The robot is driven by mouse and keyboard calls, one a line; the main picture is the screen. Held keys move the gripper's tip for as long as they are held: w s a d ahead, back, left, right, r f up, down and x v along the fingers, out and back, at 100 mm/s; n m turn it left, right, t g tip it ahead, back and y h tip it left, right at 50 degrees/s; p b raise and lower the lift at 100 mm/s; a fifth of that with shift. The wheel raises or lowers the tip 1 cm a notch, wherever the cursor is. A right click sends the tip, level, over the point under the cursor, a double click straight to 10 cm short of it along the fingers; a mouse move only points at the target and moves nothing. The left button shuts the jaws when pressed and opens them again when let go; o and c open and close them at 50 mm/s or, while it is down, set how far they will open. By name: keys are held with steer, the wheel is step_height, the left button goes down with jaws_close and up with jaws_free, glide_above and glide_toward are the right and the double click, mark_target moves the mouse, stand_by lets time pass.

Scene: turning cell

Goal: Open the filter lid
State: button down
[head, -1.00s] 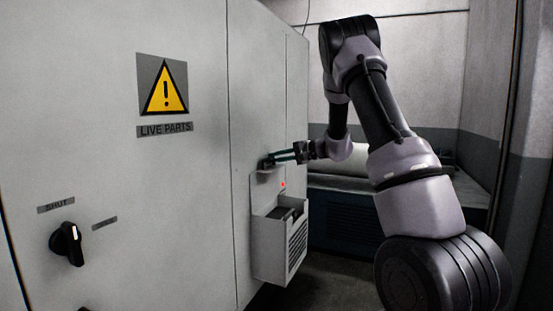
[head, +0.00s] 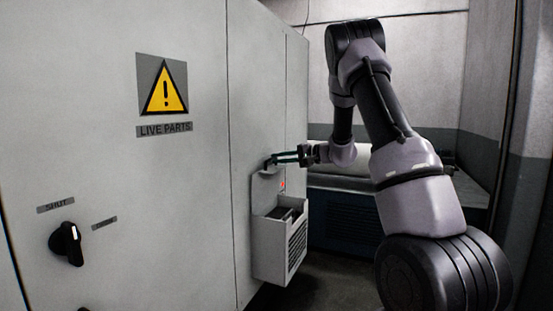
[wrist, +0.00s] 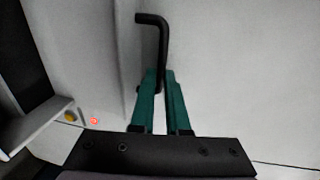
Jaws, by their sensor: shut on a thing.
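My gripper (head: 275,160) is shut on a thin black L-shaped rod, like a hex key (wrist: 161,55). In the wrist view its two green fingers close around the long leg, and the short bent end sticks out beyond the fingertips. In the head view the fingers point left, just above a small grey bracket (head: 265,185) on the cabinet side. I cannot tell whether the rod touches the bracket or the cabinet. I cannot make out the filter lid for certain in either view.
A grey box (head: 275,258) with slotted side and open top hangs on the cabinet (head: 190,210) below my gripper. A red light (head: 282,184) glows between them. A warning sign (head: 164,90) and black rotary switch (head: 67,244) are left. A low bench stands behind.

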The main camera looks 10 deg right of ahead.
steer(key=shift+t+y, duration=0.5)
steer(key=shift+y, duration=0.2)
steer(key=s+d, duration=0.1)
steer(key=d+f, duration=0.1)
steer(key=s+d+f, duration=0.1)
steer(key=shift+s+d, duration=0.3)
steer(key=shift+s, duration=0.05)
steer(key=c, duration=1.2)
jaws_free()
steer(key=shift+r, duration=0.1)
steer(key=shift+d, duration=0.1)
